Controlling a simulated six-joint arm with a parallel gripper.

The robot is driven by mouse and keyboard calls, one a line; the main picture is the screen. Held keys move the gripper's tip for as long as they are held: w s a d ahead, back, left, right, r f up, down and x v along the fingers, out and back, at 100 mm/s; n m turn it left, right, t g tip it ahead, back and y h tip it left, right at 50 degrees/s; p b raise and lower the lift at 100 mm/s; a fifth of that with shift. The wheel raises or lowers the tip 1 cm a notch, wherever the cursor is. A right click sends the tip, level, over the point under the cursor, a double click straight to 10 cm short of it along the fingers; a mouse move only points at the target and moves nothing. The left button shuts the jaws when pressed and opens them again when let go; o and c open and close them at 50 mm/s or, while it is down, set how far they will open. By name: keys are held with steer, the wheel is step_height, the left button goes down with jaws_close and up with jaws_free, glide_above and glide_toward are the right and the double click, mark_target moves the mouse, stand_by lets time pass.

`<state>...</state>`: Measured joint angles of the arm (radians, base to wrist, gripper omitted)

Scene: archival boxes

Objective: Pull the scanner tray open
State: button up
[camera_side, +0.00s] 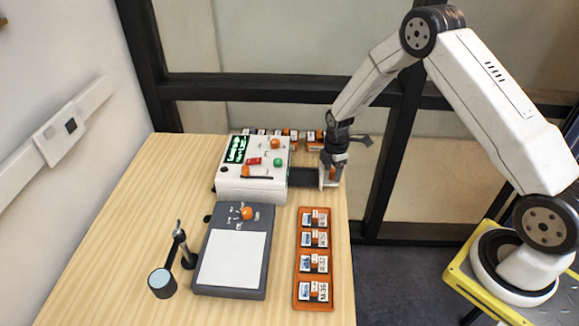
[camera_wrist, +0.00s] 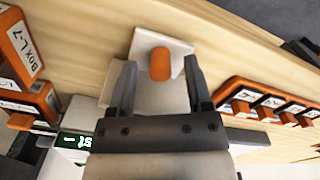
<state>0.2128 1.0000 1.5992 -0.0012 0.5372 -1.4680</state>
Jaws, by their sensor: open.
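The scanner (camera_side: 252,188) is a white box with a green-lit display, and its display also shows in the wrist view (camera_wrist: 75,141). Its dark tray (camera_side: 303,177) stands out from the right side, ending in a white front plate (camera_side: 322,178). An orange knob (camera_side: 333,174) is on that plate; in the wrist view the knob (camera_wrist: 160,64) appears between my two fingertips. My gripper (camera_side: 334,163) points down at the plate, jaws open with a gap on each side of the knob (camera_wrist: 160,72). The fingers partly hide the plate in the side view.
An orange rack (camera_side: 315,209) of labelled boxes lies in front of the tray. More boxes (camera_side: 290,135) stand behind the scanner. A grey pad device (camera_side: 268,235) and a small lamp (camera_side: 162,283) are at the front left. The table's right edge is close to the plate.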

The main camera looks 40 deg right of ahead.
steer(key=shift+r, duration=3.85)
steer(key=shift+r, duration=0.1)
steer(key=shift+s+a+r, duration=0.15)
steer(key=s+a+r+m+t, duration=0.1)
steer(key=s+a+r+m, duration=0.4)
steer(key=s+m, duration=0.2)
steer(key=s+a+r+m+t, duration=0.1)
steer(key=s+a+r+m, duration=0.4)
steer(key=s, duration=0.7)
steer(key=shift+m+t, duration=0.3)
steer(key=shift+m, duration=0.9)
steer(key=shift+o, duration=1)
